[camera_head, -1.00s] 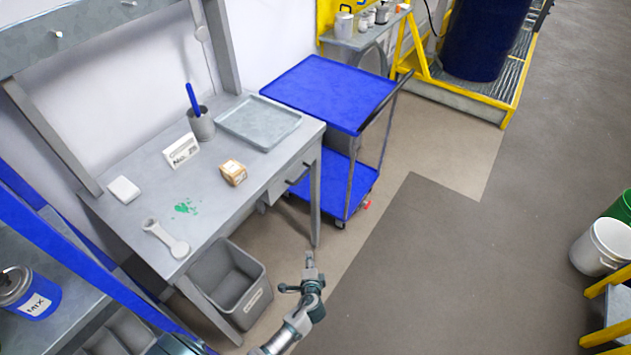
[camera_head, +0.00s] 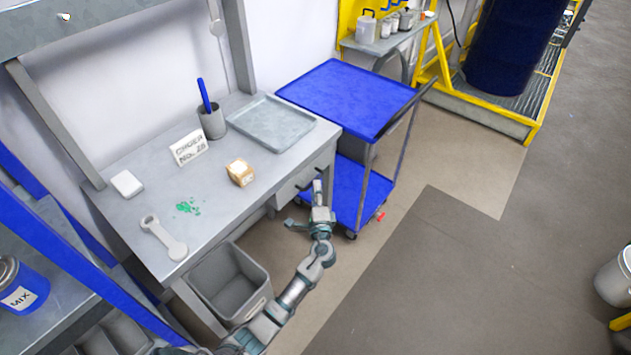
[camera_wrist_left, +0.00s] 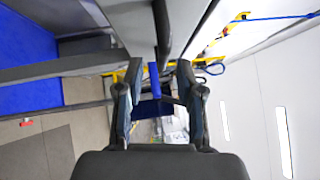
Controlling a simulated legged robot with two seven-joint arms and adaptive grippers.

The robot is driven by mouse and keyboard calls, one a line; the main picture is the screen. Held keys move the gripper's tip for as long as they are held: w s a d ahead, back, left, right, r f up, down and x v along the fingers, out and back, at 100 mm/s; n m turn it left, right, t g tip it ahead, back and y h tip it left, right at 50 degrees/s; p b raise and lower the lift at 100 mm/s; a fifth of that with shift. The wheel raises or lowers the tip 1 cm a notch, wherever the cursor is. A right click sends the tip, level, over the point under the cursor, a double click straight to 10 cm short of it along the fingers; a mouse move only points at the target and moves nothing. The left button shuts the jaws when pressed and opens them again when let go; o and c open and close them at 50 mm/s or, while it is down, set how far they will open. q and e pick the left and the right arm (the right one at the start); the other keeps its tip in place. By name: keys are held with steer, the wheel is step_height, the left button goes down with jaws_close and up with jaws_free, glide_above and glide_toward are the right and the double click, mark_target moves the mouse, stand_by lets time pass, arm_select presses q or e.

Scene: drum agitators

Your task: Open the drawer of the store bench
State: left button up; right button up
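The store bench (camera_head: 225,165) is a grey metal table on the left in the head view. Its shut drawer (camera_head: 288,190) has a grey front on the right side, under the top. A dark bar handle (camera_head: 312,184) stands out from the drawer front, partly hidden by my left gripper. My left gripper (camera_head: 318,200) is open and empty, right at the handle. In the left wrist view my two fingers (camera_wrist_left: 158,88) are apart, and the dark handle bar (camera_wrist_left: 162,35) lies just ahead, close to the gap between them; contact cannot be told. My right gripper is out of view.
A grey bin (camera_head: 230,285) sits under the bench's front.

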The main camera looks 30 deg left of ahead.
arm_select(q)
steer(key=shift+x, duration=2.1)
steer(key=shift+d, duration=0.1)
jaws_close()
